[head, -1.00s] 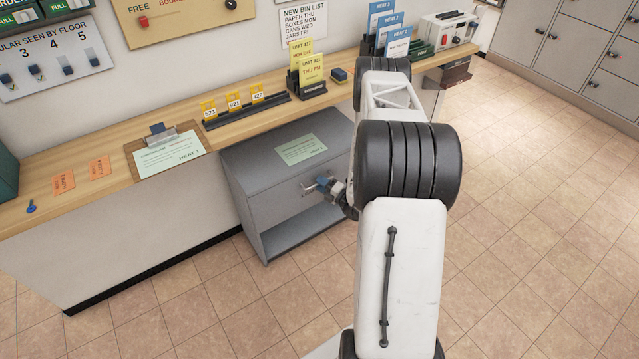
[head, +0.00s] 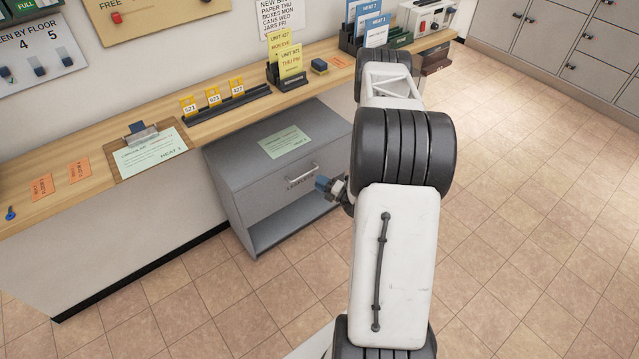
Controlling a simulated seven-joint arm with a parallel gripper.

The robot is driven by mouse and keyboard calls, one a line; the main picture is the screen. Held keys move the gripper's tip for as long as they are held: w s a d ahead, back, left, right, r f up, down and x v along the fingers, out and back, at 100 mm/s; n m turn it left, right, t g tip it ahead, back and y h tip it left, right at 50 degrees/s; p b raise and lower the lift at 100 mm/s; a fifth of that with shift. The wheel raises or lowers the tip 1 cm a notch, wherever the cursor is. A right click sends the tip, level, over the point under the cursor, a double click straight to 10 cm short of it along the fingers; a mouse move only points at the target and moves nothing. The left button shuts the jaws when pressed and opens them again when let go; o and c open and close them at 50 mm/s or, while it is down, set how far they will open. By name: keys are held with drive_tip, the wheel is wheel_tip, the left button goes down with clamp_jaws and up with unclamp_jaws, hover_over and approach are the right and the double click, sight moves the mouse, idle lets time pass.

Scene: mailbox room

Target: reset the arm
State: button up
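My gripper (head: 322,184) shows as a small blue and grey end just left of my arm's black joint, in front of the grey cabinet (head: 225,191). It is small and partly hidden by my arm, so I cannot tell whether its fingers are open or shut. No object shows in it. My arm is folded, with its white link upright in the middle of the view. The cabinet's handle (head: 301,176) lies to the left of the gripper, and they look apart.
A wooden counter (head: 60,206) runs along the wall. It holds a clipboard (head: 141,135), yellow tags in a black rail (head: 228,107), yellow cards (head: 290,62) and orange slips (head: 79,171). Grey lockers (head: 570,50) stand at the back right. The tiled floor (head: 530,220) at right is clear.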

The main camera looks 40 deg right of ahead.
idle(0.3)
drive_tip(key=w+a+r+n+g+y, duration=0.2)
drive_tip(key=a+r+n+g+y, duration=0.15)
drive_tip(key=a+r+n, duration=0.55)
drive_tip(key=w+a+r+n+g+y, duration=0.25)
drive_tip(key=a+r+g, duration=0.2)
drive_tip(key=r, duration=0.85)
drive_tip(key=s+a+r+n+g, duration=0.35)
drive_tip(key=a+r+n, duration=0.35)
drive_tip(key=r, duration=0.3)
drive_tip(key=s+a+r+n+g, duration=0.3)
drive_tip(key=a+r+n+g, duration=0.25)
drive_tip(key=a+r, duration=0.3)
drive_tip(key=s+a+r+n+g+h, duration=0.1)
drive_tip(key=s+a+r+n+h, duration=0.25)
drive_tip(key=s+r+n, duration=0.35)
drive_tip(key=s+a+r+n+g+h, duration=0.25)
drive_tip(key=s+a+r+n, duration=0.2)
drive_tip(key=s+r, duration=0.3)
drive_tip(key=s+r+n+t+h, duration=0.2)
drive_tip(key=s+r+n+h, duration=0.2)
drive_tip(key=s, duration=0.5)
drive_tip(key=s+r+n+t+h, duration=0.2)
drive_tip(key=s+r+n+h, duration=0.2)
drive_tip(key=s+n, duration=0.5)
drive_tip(key=shift+s+a+r+t, duration=0.25)
drive_tip(key=shift+s+a+t, duration=0.15)
drive_tip(key=shift+s, duration=0.2)
